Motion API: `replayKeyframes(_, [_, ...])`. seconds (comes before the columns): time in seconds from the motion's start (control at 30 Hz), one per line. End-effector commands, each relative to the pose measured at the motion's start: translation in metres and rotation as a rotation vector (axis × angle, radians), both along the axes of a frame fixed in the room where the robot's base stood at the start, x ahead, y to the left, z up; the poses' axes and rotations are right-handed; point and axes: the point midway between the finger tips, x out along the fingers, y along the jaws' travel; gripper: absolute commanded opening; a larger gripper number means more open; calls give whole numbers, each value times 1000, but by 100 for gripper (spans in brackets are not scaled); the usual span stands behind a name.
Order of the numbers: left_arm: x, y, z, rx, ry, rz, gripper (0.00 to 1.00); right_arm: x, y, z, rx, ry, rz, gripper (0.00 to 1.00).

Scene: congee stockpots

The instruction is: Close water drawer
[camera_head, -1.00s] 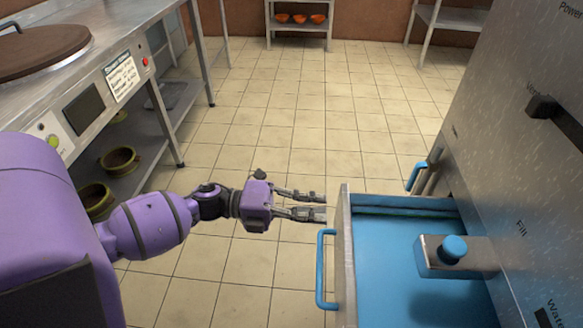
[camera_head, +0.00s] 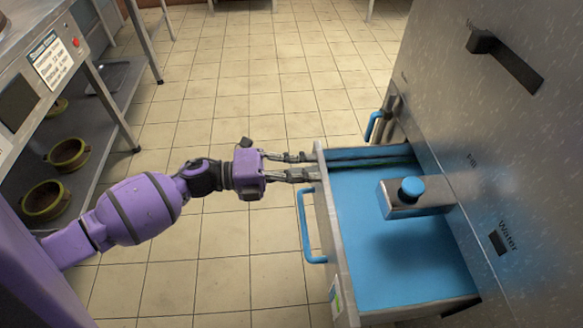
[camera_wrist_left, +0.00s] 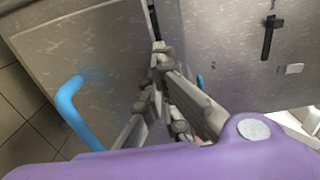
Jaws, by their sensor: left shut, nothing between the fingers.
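The water drawer (camera_head: 338,250) stands pulled out of the steel cabinet, with a blue inside and a metal front. Its blue handle (camera_head: 303,228) is on the front panel; it also shows in the left wrist view (camera_wrist_left: 72,112). My left gripper (camera_head: 305,167) is shut and empty. Its fingertips are at the far end of the drawer front, beyond the handle; I cannot tell whether they touch the panel. In the left wrist view the fingers (camera_wrist_left: 165,70) point along the edge of the drawer's front panel (camera_wrist_left: 95,50). My right gripper is not in view.
The steel cabinet (camera_head: 470,120) fills the right side, with a "Water" label. A tap block (camera_head: 405,205) with a blue knob juts over the drawer. Another blue handle (camera_head: 372,125) is behind. A steel counter with pots (camera_head: 68,153) is left. The tiled floor (camera_head: 220,90) between is clear.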

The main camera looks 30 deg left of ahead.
Motion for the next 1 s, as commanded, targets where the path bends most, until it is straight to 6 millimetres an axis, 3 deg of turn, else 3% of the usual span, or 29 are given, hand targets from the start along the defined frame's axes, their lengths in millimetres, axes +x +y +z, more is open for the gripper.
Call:
replayKeyframes(0.3, [56, -83, 5, -5, -7, -3, 0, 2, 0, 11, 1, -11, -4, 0])
replayKeyframes(0.6, [99, -147, 3, -4, -4, -1, 0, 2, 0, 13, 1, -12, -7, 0])
replayKeyframes(0.8, [115, -169, 2, -1, -2, 0, 0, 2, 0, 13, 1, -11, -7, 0])
replayKeyframes(1.0, [120, -177, 1, -1, -2, 0, 0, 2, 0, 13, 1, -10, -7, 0])
